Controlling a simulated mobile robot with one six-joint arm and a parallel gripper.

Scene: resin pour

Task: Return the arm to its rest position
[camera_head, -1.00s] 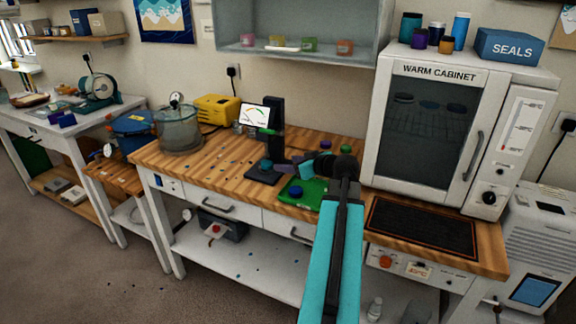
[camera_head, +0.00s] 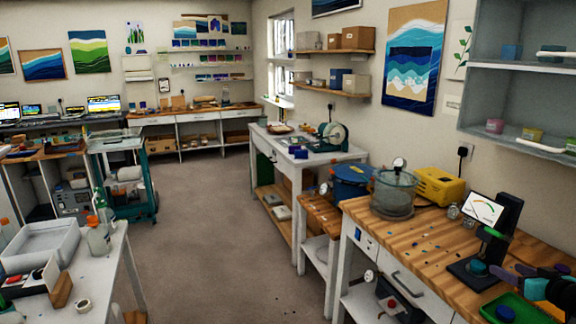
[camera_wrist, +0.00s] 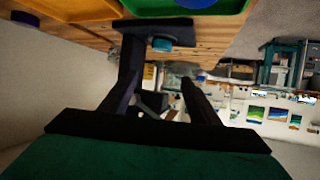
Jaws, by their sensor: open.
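My gripper (camera_head: 503,277) is at the lower right of the head view, above the wooden bench (camera_head: 436,246) and beside the black stand (camera_head: 507,217). Its dark fingers are spread in the wrist view (camera_wrist: 158,100), with nothing seen held between them. The stand's black base with a teal round piece (camera_wrist: 162,45) shows beyond the fingers in the wrist view. A green tray (camera_head: 522,314) lies near my gripper in the head view, partly cut off by the frame edge. It also shows at the top of the wrist view (camera_wrist: 220,8). Most of my arm is out of the head view.
A blue tub (camera_head: 353,182) stands left of the pot. The floor (camera_head: 225,235) to the left is open.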

